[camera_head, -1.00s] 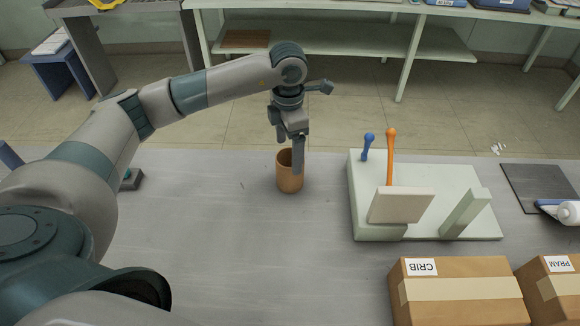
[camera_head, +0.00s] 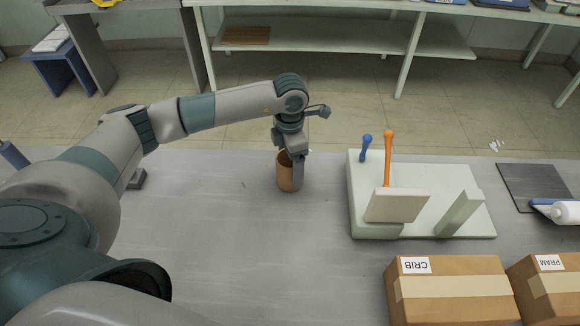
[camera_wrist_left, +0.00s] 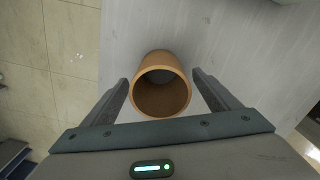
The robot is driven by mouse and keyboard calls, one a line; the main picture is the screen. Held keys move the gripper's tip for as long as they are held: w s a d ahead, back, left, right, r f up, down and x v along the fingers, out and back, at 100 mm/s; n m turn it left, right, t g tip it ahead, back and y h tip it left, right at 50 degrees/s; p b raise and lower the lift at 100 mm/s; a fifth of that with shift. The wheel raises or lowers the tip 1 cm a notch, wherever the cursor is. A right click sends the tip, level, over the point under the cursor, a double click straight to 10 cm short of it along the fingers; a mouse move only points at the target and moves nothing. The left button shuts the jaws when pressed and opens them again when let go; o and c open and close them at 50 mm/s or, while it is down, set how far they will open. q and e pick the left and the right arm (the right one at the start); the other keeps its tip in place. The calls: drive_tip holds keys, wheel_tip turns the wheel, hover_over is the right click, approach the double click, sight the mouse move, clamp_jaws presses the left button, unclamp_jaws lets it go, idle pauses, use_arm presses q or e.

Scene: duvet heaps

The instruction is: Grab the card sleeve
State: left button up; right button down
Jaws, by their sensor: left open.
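The card sleeve is an upright, hollow brown cylinder (camera_head: 285,180) on the grey table, left of the pale green board. In the left wrist view the sleeve (camera_wrist_left: 161,112) shows its round open mouth and dark inside. My left gripper (camera_head: 293,173) points down at the sleeve, with one finger in front of its right side. In the left wrist view my left gripper (camera_wrist_left: 160,80) is open, with one finger on each side of the sleeve and a gap on both sides. My right gripper is not in view.
A pale green fixture (camera_head: 415,228) with a blue peg (camera_head: 365,148) and an orange peg (camera_head: 388,160) stands to the right. Cardboard boxes (camera_head: 452,292) lie at the front right. A dark mat (camera_head: 525,190) lies far right. The table around the sleeve is clear.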

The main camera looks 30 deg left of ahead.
use_arm(q)
drive_tip(key=shift+f, duration=1.3)
drive_tip(key=shift+c, duration=0.5)
drive_tip(key=c, duration=1)
